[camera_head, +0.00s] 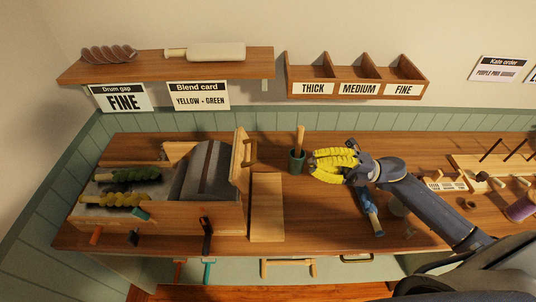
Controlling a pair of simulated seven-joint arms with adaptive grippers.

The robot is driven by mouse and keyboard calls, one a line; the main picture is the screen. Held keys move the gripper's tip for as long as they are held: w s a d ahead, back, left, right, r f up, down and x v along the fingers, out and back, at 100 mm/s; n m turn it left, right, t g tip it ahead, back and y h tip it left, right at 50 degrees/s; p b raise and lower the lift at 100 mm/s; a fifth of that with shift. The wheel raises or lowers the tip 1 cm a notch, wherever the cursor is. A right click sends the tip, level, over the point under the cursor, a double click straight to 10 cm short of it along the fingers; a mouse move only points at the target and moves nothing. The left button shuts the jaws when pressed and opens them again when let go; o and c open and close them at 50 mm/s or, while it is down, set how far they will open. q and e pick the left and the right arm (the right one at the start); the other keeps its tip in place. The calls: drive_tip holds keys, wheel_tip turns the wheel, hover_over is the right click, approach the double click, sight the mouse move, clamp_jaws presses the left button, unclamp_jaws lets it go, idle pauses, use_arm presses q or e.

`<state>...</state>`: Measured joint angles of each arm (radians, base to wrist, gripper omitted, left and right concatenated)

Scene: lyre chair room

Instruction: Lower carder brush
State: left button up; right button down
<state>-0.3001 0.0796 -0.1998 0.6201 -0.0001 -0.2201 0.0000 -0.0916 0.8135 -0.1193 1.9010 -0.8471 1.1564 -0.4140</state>
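The drum carder (165,213) stands on the left of the bench, with a grey drum (206,170). A wooden panel with a handle (240,160) stands upright at the drum's right side; it looks like the carder's brush, but its bristles cannot be made out. My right gripper (313,163) has yellow fingers pointing left. They look spread apart and empty, above the bench just right of a green pot, apart from the panel. My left gripper is out of view.
The green pot (297,161) holding a wooden-handled tool stands between panel and gripper. A wooden board (267,208) lies right of the carder. A blue tool (370,214) lies below my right arm. A shelf (250,66) and a divided rack (357,75) hang above.

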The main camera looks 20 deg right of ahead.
drive_tip(key=x, duration=1.4)
drive_tip(key=shift+w+a+r, duration=0.1)
idle(0.3)
